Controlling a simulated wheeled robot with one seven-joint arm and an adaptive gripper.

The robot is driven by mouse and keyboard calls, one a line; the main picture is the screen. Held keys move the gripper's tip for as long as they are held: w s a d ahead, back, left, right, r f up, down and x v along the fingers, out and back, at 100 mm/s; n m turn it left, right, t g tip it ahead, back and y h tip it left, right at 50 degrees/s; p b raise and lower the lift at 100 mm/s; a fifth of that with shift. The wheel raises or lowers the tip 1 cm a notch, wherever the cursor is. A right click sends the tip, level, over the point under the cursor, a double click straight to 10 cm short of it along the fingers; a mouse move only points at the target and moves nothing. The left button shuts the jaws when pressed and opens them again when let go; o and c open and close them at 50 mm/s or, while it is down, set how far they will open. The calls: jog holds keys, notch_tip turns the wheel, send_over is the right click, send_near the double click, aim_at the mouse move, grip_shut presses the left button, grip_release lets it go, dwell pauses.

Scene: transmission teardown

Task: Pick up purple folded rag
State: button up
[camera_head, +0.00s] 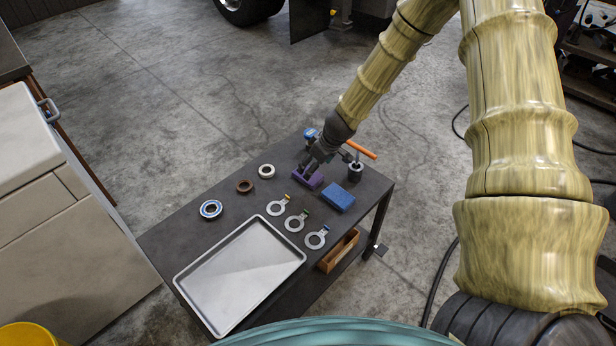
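The purple folded rag (313,181) lies on the dark table, toward its far right part. My gripper (309,170) is right at the rag, pointing down, with its fingers over or against the rag's upper left part. The fingers hide part of the rag. The view is too small to tell whether they are open around it or shut on it. The rag appears to rest on the tabletop.
A blue block-like folded item (338,197) lies close by on the right. A dark cylinder with an orange-handled tool (356,171) stands behind it. Rings (243,186), several tagged washers (295,223) and a metal tray (240,275) occupy the table (180,236). A wooden box (338,250) sits below.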

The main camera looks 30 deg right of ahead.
aim_at(317, 178)
jog(key=shift+x, duration=3.3)
jog(key=shift+d, duration=0.1)
jog(key=shift+f, duration=0.2)
jog(key=c, duration=1)
